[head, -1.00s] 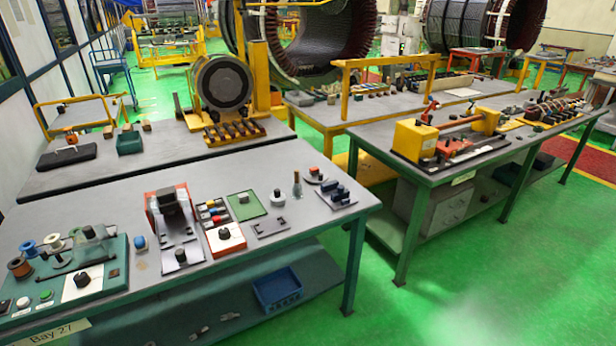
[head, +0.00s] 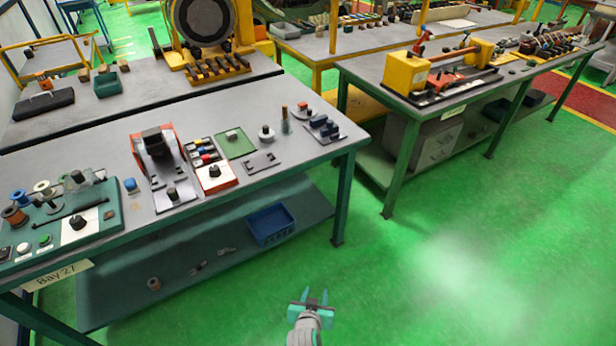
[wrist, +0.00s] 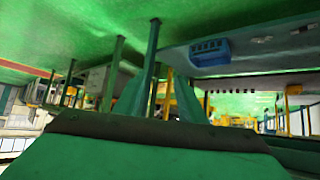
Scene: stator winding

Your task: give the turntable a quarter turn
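No part is labelled as a turntable, and I cannot tell for certain which one it is. A large round stator (head: 203,20) stands on a yellow stand on the bench behind. My gripper (head: 314,297) is low over the green floor, in front of the bench and apart from everything. Its two teal fingers are spread with nothing between them. The wrist view also shows the fingers (wrist: 160,95) apart.
The front bench (head: 95,135) holds a green winding fixture (head: 65,215), a red-framed stand (head: 150,150), small trays and a wooden-handled tool. A blue bin (head: 270,225) sits on its lower shelf. Another bench (head: 370,75) stands at right. The floor between and in front is clear.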

